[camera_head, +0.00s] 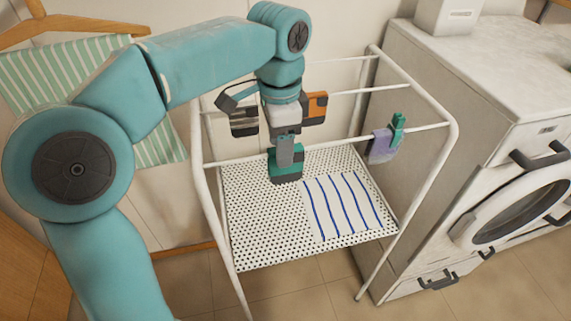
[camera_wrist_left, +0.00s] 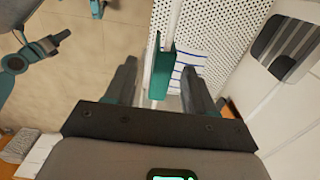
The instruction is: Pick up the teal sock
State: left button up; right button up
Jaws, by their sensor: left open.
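The teal sock (camera_head: 284,173) hangs over the front rail of the white rack, directly below my left gripper in the head view. My left gripper (camera_head: 285,150) points down, and one grey finger covers part of the sock. In the left wrist view the teal sock (camera_wrist_left: 163,68) lies across the white rail, in the gap between the two dark fingers of my left gripper (camera_wrist_left: 160,72). The fingers stand apart on either side of it, and I see no grip on it.
The rack's perforated shelf (camera_head: 258,225) bears a blue-striped white cloth (camera_head: 342,205). A purple sock (camera_head: 381,146) hangs at the right with a green peg (camera_head: 397,130). An orange item (camera_head: 315,104) shows behind the gripper. A washing machine (camera_head: 500,190) stands at the right.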

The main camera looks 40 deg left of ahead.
aim_at(277, 175)
pick_arm(q)
jog(key=shift+w+f, duration=0.1)
jog(key=shift+f, duration=0.25)
jog(key=f, duration=0.3)
jog(key=w+f, duration=0.1)
jog(key=f, duration=0.1)
jog(key=shift+d+f, duration=0.2)
jog(key=shift+f, duration=0.05)
jog(key=shift+s+r, duration=0.1)
jog(key=shift+s, duration=0.1)
grip_shut()
jog(key=shift+w, duration=0.1)
